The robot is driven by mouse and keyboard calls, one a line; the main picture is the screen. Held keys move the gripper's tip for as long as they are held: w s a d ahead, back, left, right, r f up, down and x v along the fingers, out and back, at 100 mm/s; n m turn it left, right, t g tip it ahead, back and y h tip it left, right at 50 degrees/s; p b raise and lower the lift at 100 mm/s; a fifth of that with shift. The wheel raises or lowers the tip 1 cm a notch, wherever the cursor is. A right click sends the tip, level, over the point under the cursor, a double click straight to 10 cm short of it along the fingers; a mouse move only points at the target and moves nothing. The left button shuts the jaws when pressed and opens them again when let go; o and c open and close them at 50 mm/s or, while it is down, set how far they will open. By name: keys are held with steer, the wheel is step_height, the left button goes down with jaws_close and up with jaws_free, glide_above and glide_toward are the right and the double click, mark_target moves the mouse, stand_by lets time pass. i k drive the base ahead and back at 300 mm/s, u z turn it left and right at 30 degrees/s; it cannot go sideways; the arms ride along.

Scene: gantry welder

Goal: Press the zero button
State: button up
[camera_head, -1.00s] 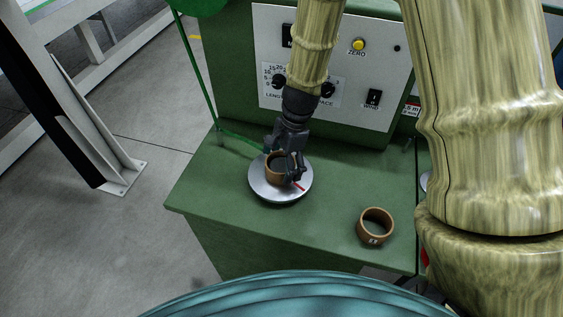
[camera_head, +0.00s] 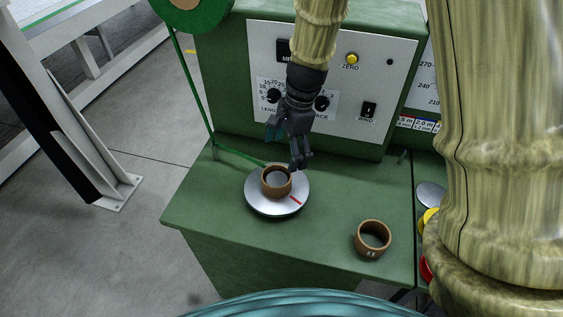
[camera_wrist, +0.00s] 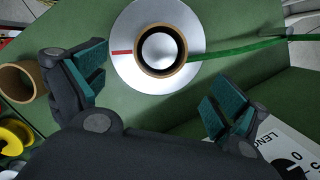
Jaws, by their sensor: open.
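The yellow zero button (camera_head: 351,58) is on the light control panel (camera_head: 392,75), above the word ZERO. It is to the upper right of my gripper (camera_head: 286,150) in the head view. My gripper is open and empty, above and behind a brown ring (camera_head: 276,181) on a round silver plate (camera_head: 262,205). In the wrist view the two fingers of my gripper (camera_wrist: 150,95) are wide apart, with the ring (camera_wrist: 180,66) and plate (camera_wrist: 127,75) beyond them. The zero button does not show in the wrist view.
A second brown ring (camera_head: 373,238) stands on the green bench (camera_head: 330,205) at the right. Two dark knobs and a dark WIND switch (camera_head: 367,110) are on the panel. A green strip (camera_head: 235,156) runs to the plate. Yellow and red round things lie at the right edge.

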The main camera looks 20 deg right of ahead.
mark_target(351, 59)
steer(key=k, duration=1)
